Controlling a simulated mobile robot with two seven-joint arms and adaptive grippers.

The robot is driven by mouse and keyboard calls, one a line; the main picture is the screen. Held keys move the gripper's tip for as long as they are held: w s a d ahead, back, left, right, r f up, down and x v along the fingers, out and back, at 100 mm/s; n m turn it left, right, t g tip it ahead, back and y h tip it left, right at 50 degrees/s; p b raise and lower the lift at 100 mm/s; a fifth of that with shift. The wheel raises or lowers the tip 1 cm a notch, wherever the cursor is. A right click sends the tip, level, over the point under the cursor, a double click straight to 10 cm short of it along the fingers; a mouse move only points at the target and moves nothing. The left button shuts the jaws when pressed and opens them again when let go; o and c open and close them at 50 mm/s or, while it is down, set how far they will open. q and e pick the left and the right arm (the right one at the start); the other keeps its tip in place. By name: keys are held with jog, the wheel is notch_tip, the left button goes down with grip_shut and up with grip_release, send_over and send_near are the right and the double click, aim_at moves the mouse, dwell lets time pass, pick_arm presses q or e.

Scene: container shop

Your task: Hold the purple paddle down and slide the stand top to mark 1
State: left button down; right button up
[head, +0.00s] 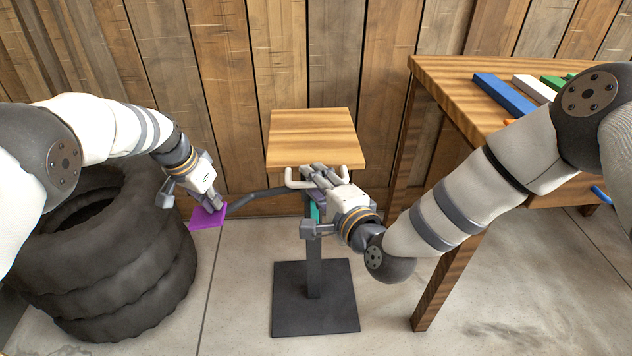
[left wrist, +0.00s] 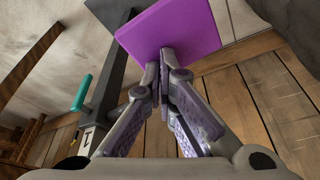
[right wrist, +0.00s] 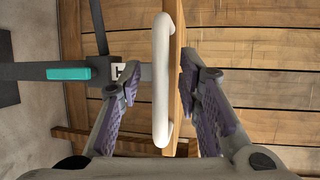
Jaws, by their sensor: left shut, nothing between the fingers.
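The purple paddle (head: 208,218) sits on the end of a dark lever at the stand's left. My left gripper (head: 215,208) is shut with its fingertips at the paddle. In the left wrist view the shut fingertips (left wrist: 164,60) meet the paddle's face (left wrist: 185,28) near its edge. The wooden stand top (head: 315,135) is on a dark post and has a white handle (head: 292,181) at its front. My right gripper is open around that handle. In the right wrist view the handle (right wrist: 161,85) lies between the spread fingers (right wrist: 157,80), with gaps visible on both sides.
A teal piece (right wrist: 69,73) is on the post beside a small label (right wrist: 118,70). Stacked tyres (head: 120,270) stand at left. A wooden table (head: 440,70) with coloured bars stands at right. The stand's dark base (head: 290,315) rests on the floor.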

jog(key=shift+s, duration=0.1)
jog(key=v, duration=1.2)
jog(key=shift+r, duration=0.1)
